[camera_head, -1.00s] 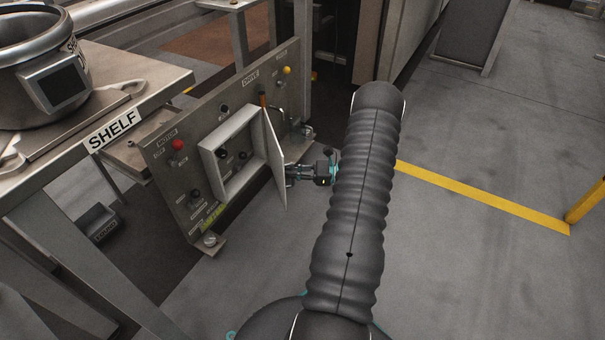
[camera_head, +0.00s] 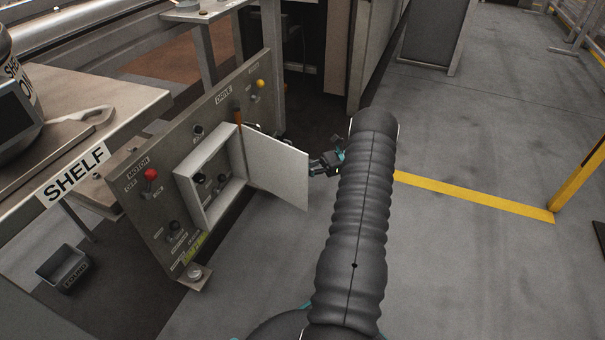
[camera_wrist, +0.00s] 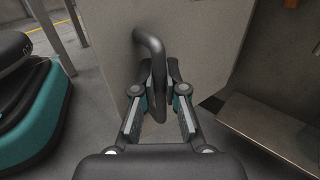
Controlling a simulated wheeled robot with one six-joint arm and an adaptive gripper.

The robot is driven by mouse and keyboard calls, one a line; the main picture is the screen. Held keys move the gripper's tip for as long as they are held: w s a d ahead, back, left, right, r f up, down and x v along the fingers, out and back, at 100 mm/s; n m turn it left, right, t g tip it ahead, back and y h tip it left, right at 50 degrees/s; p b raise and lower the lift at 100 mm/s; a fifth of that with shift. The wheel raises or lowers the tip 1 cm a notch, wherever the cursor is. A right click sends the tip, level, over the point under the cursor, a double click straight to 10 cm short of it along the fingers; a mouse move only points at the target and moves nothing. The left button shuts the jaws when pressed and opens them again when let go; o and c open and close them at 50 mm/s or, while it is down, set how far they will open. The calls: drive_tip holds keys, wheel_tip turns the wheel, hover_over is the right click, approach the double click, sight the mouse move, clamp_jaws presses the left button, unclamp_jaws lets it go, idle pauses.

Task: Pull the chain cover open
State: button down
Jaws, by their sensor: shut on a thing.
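The chain cover (camera_head: 276,168) is a pale hinged door on the grey control panel (camera_head: 140,205). It stands swung well out from its square box (camera_head: 207,213), whose inside with dark knobs shows. My gripper (camera_head: 318,166) is at the cover's outer side near its free edge, partly hidden behind my arm. In the wrist view my gripper (camera_wrist: 160,92) is shut on the dark bent handle (camera_wrist: 150,48) of the cover (camera_wrist: 112,60). The lower end of the handle is between the fingers.
A shelf (camera_head: 120,105) labelled SHELF stands left of the panel, with a metal pot (camera_head: 15,110) on it. A small grey bin (camera_head: 64,268) is on the floor below. The floor right of my arm is clear, with a yellow line (camera_head: 475,196).

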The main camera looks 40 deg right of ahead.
drive_tip(key=shift+w+d, duration=0.1)
idle(0.3)
drive_tip(key=c, duration=1.2)
unclamp_jaws()
